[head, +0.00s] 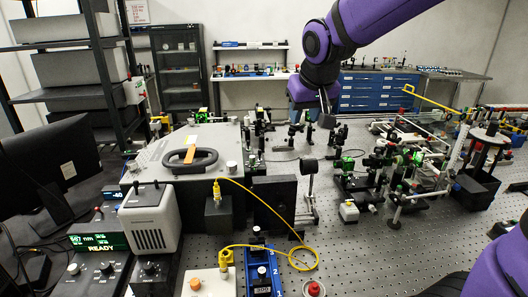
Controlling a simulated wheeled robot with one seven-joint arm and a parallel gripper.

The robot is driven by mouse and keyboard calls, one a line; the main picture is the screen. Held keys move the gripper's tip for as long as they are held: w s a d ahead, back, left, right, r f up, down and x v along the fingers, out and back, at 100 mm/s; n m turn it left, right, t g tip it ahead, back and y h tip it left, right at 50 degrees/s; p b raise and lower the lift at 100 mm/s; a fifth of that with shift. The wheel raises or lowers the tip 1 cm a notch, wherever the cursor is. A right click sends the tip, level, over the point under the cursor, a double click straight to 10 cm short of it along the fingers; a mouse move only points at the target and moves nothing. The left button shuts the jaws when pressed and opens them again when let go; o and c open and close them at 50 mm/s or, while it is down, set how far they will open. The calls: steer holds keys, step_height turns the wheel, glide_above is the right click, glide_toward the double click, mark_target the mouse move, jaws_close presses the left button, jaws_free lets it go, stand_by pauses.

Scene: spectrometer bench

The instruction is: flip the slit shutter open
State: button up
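My gripper (326,112) hangs at the end of my purple arm, over the back middle of the optical bench (350,255). It is small and dark against dark mounts, and I cannot tell whether its fingers are open or shut. I cannot make out the slit shutter for certain. A large light-grey instrument box (215,140) stands on the left of the bench, with a black oval handle (203,161) and an orange strip (190,150) on its lid. My gripper is to the right of this box and apart from it.
A black upright block (275,197) and a yellow cable (285,226) stand in front of the box. Crowded optical mounts (380,180) fill the right side. A controller with a green display (98,242) is at front left. The front middle of the bench has bare room.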

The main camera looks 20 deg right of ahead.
steer(key=s+d+r, duration=0.2)
steer(key=s, duration=0.9)
steer(key=m+t+y, duration=0.4)
steer(key=m+y, duration=0.6)
steer(key=m, duration=1.6)
glide_toward(260, 155)
steer(key=x, duration=0.8)
steer(key=shift+w+a+r, duration=0.1)
steer(key=shift+w+r, duration=0.1)
steer(key=shift+w, duration=0.2)
jaws_close()
